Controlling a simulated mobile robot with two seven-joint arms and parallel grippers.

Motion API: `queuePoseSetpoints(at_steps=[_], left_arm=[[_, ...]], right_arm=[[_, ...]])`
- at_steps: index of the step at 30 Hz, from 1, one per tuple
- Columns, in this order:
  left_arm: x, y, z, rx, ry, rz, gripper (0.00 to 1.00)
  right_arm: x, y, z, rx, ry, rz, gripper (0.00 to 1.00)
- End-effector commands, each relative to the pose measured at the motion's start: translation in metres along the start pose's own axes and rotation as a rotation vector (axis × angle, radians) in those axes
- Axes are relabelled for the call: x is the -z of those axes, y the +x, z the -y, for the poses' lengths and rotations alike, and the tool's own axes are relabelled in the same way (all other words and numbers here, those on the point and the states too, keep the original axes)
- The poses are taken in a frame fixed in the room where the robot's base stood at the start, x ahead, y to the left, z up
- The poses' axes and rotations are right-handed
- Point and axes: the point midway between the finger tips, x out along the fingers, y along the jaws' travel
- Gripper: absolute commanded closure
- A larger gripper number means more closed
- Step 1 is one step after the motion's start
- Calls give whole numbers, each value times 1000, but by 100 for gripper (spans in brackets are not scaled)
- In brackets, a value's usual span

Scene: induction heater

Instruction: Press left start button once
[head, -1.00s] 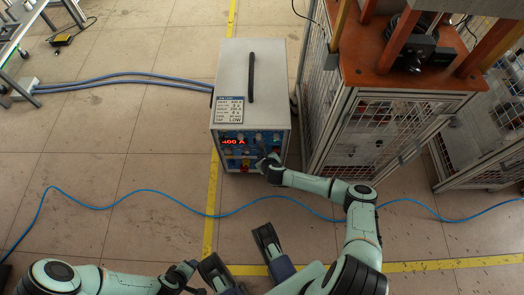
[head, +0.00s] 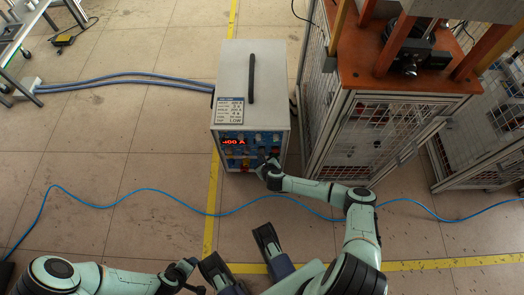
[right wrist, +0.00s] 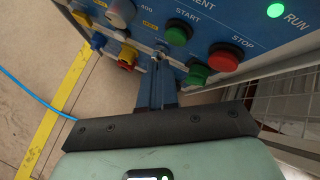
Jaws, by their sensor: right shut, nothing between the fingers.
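The heater is a white box (head: 252,85) with a black handle and a blue control panel facing me, with a red lit display (head: 233,142). In the right wrist view, a green button (right wrist: 178,32) sits under the label START, and a red button (right wrist: 225,56) sits under STOP. Whether this START is the left one I cannot tell. My right gripper (head: 265,161) is at the right part of the panel. Its shut, empty fingers (right wrist: 161,58) point at the panel just left of and below the green button; contact cannot be told. My left gripper (head: 186,270) is low in the head view, its jaws unclear.
A green RUN lamp (right wrist: 275,10) is lit. Yellow and red knobs (right wrist: 127,57) sit left of the fingers. A caged machine (head: 370,120) stands right of the heater. A blue cable (head: 130,203) crosses the floor. The floor left of the heater is mostly clear.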

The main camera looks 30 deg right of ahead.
Motion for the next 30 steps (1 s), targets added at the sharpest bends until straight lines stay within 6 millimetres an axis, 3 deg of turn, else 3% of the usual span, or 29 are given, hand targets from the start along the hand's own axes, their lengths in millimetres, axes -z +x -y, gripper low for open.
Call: queuePoseSetpoints(at_steps=[12,30], left_arm=[[3,-26,-6,-4,2,-8,39],[3,-26,-6,-4,2,-8,39]], right_arm=[[18,-29,-20,-1,1,1,100],[20,-30,-21,0,1,1,100]])
